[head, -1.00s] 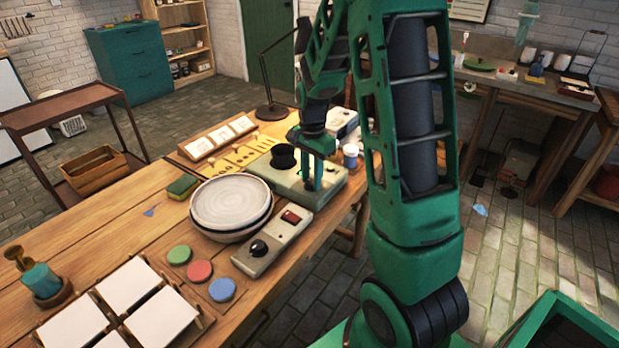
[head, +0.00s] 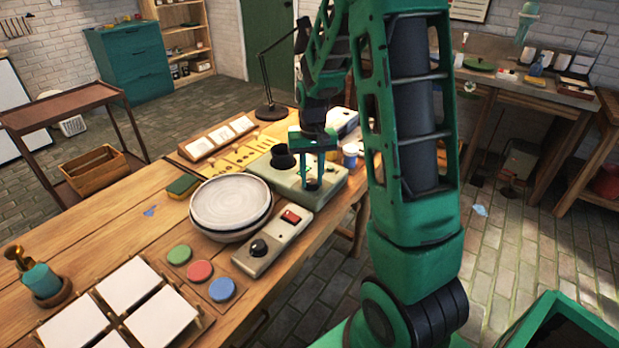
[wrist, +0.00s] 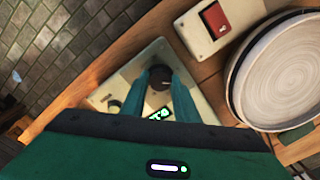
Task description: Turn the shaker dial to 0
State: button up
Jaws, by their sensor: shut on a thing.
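The shaker (head: 268,181) is a pale grey-green box near the table's right edge, with a black cup-like holder (head: 283,158) on top. My gripper (head: 310,185) reaches down onto its right part. In the wrist view my gripper's fingers (wrist: 161,74) are shut on the dark round dial (wrist: 160,82), one on each side. A pale pointer mark shows on the dial, but I cannot read its setting. A small display with green digits (wrist: 158,114) is too small to read and partly covered.
A stack of plates (head: 232,201) stands close to the shaker's left front. A box with a red switch and black knob (head: 272,243) lies in front. A small blue-and-white jar (head: 351,158) is just right of the shaker. A lamp (head: 270,108) stands behind.

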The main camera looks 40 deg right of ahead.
aim_at(311, 180)
jog(key=n, duration=0.6)
jog(key=shift+w+r+n, duration=0.15)
jog(key=shift+w+n, duration=0.15)
dwell(0.5)
jog(key=o, duration=1.1)
jog(key=shift+c, duration=0.2)
jog(key=shift+s, duration=0.1)
notch_tip(311, 180, up, 11)
jog(key=shift+f, duration=0.2)
